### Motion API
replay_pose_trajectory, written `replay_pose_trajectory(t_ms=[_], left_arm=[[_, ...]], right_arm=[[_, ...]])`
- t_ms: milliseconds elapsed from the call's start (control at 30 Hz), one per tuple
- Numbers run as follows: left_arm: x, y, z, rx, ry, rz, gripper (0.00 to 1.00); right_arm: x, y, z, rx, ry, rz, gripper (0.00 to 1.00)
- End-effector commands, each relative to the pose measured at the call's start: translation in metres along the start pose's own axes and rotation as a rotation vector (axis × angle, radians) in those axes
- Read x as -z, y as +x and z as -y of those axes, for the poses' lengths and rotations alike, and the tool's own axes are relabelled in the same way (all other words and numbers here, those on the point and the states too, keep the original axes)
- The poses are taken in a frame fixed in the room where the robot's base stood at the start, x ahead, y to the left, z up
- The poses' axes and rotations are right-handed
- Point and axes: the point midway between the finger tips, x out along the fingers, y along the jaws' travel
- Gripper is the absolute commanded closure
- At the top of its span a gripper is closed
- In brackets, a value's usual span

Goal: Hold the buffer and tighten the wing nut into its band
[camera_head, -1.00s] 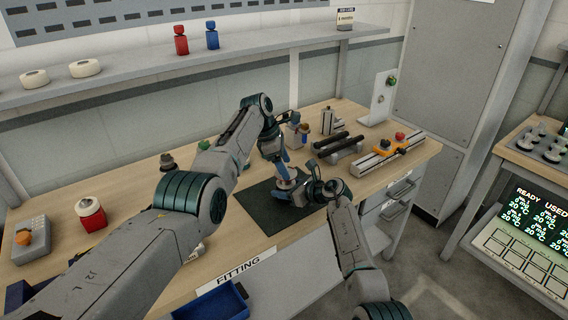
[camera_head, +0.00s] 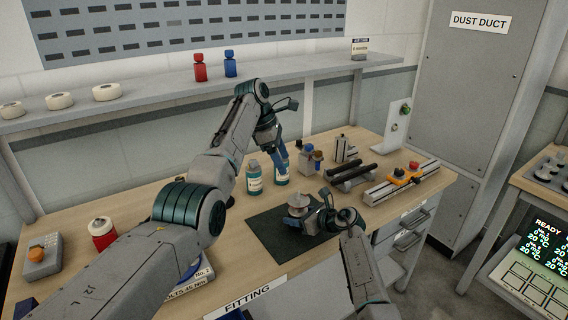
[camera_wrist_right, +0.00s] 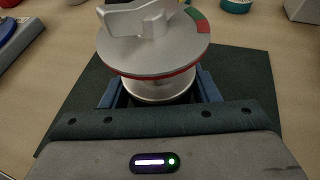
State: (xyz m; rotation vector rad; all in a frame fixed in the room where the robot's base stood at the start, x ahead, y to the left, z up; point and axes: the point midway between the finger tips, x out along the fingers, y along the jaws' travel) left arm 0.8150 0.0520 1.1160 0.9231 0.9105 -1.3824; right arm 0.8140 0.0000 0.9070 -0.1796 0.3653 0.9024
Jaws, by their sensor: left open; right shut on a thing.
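The buffer (camera_head: 298,211) stands upright on the dark mat (camera_head: 262,229). In the right wrist view it is a pale metal cylinder (camera_wrist_right: 158,90) under a wide disc (camera_wrist_right: 150,60). The disc has a red edge and a green and red band (camera_wrist_right: 199,18) at its right. The silver wing nut (camera_wrist_right: 140,20) sits on top of the disc; its top is cut off by the frame. My right gripper (camera_head: 312,217) is shut around the buffer below the disc, one blue finger on each side. My left gripper (camera_head: 280,152) is open and empty, above and behind the buffer, clear of the nut.
Two teal bottles (camera_head: 254,180) stand behind the mat. Dark rods on a rack (camera_head: 352,175) and a rail with an orange block (camera_head: 400,178) lie to the right. A red jar (camera_head: 102,236) and a grey box with an orange knob (camera_head: 42,257) are at the left.

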Motion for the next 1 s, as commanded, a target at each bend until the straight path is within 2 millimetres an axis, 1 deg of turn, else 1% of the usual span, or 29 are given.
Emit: replay_pose_trajectory(t_ms=[133,233,300,367,400,467,500,600,767,867,1000], left_arm=[[0.000,0.000,0.000,0.000,0.000,0.000,0.31],[0.001,0.002,0.000,-0.003,0.005,0.006,0.51],[0.003,0.007,-0.002,-0.015,0.026,0.025,0.64],[0.006,0.015,-0.004,-0.036,0.061,0.058,0.76],[0.009,0.023,-0.007,-0.057,0.093,0.088,0.84],[0.015,0.035,-0.010,-0.101,0.152,0.139,0.96],[0.019,0.043,-0.012,-0.138,0.197,0.178,1.00],[0.030,0.063,-0.016,-0.255,0.320,0.273,1.00],[0.051,0.084,-0.014,-0.476,0.496,0.381,1.00],[0.066,0.093,-0.006,-0.625,0.592,0.418,1.00],[0.088,0.099,0.011,-0.841,0.706,0.430,1.00]], right_arm=[[0.000,0.000,0.000,0.000,0.000,0.000,0.95],[0.000,0.000,0.000,0.000,0.000,0.000,0.95],[0.000,0.000,0.000,0.000,0.000,0.000,0.95],[0.000,0.000,0.000,0.000,0.000,0.000,0.95],[0.000,0.000,0.000,0.000,0.000,0.000,0.95],[0.000,0.000,0.000,0.000,0.000,0.000,0.95],[0.000,0.000,0.000,0.000,0.000,0.000,0.95],[0.000,0.000,0.000,0.000,0.000,0.000,0.95],[0.000,0.000,0.000,0.000,0.000,0.000,0.95],[0.000,0.000,0.000,0.000,0.000,0.000,0.95],[0.000,0.000,0.000,0.000,0.000,0.000,0.95]])
